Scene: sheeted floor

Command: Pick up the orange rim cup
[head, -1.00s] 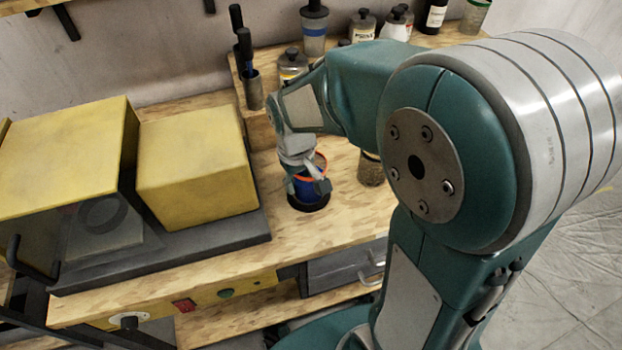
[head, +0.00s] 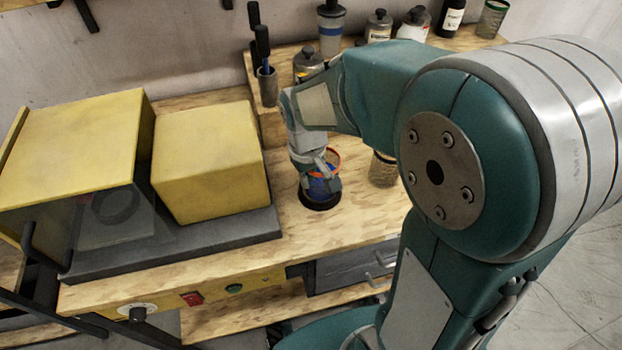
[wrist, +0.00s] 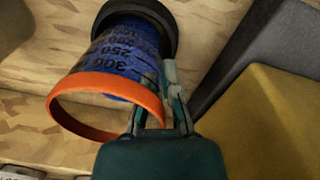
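The orange rim cup (wrist: 108,75) is see-through with a blue lower part, black volume markings and a bright orange rim. It sits in a round black base on the wooden bench, and its rim also shows in the head view (head: 334,155). My gripper (wrist: 165,85) is at the cup's side, with its fingers at the orange rim in the wrist view. The rim seems to pass between the fingers. In the head view my gripper (head: 325,185) covers part of the cup. I cannot tell whether the fingers are closed on the wall.
A yellow box (head: 208,165) on a dark grey slab (head: 180,245) stands close left of the cup. A jar (head: 383,168) stands close right. Several bottles and a tool holder (head: 267,87) are behind on a raised shelf. Some bare bench lies in front of the cup.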

